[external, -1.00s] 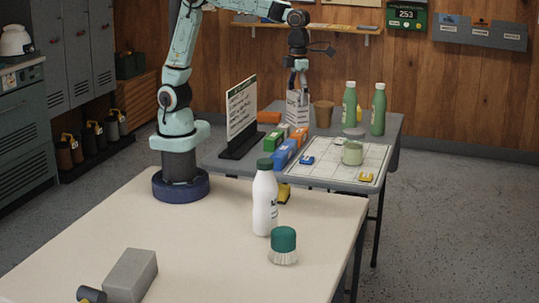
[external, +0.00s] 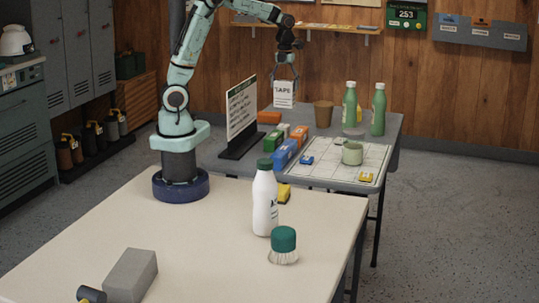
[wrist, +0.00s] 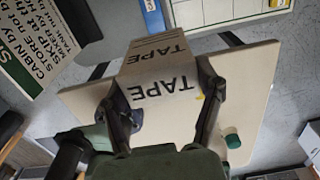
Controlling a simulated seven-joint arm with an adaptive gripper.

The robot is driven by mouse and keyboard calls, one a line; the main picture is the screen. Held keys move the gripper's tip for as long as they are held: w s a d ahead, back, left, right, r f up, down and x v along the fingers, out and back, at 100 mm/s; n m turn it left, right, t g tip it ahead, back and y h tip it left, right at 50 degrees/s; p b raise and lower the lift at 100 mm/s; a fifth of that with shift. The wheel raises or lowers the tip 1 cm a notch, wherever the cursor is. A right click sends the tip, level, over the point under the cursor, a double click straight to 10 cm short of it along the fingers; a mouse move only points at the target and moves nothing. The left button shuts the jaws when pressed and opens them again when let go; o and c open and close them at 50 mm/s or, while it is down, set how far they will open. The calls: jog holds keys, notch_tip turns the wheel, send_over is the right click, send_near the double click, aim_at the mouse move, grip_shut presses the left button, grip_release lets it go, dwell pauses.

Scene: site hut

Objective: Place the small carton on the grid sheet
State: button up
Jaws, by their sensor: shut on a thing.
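The small carton (external: 284,94) is a white and brown box marked TAPE, held in the air above the far side of the grey table. My gripper (external: 285,80) is shut on it from above. In the wrist view the carton (wrist: 160,88) sits between both fingers of my gripper (wrist: 165,105). The grid sheet (external: 322,170) lies flat on the right part of the grey table, to the right of and below the carton in the external view. A green cup (external: 352,153) and small blue (external: 307,159) and yellow (external: 366,177) items are on the sheet.
A standing sign (external: 241,115) is left of the sheet. Blue (external: 285,154), green and orange boxes line the sheet's left side. A brown cup (external: 323,114) and two green bottles (external: 378,110) stand behind it. The sheet's front middle is clear.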

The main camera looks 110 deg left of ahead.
aim_at(285, 104)
notch_tip(285, 104, down, 6)
jog(key=shift+w+a+f, duration=0.1)
jog(key=shift+f, duration=0.15)
jog(key=shift+w+a+f, duration=1.45)
jog(key=shift+a+f, duration=0.35)
jog(key=shift+f, duration=0.4)
jog(key=shift+w+a+f, duration=1.4)
jog(key=shift+a+f, duration=0.35)
jog(key=shift+f, duration=0.4)
jog(key=shift+w+a+f, duration=1.45)
jog(key=shift+a+f, duration=0.35)
jog(key=shift+f, duration=0.4)
jog(key=shift+f, duration=0.15)
jog(key=o, duration=1)
jog(key=shift+o, duration=0.2)
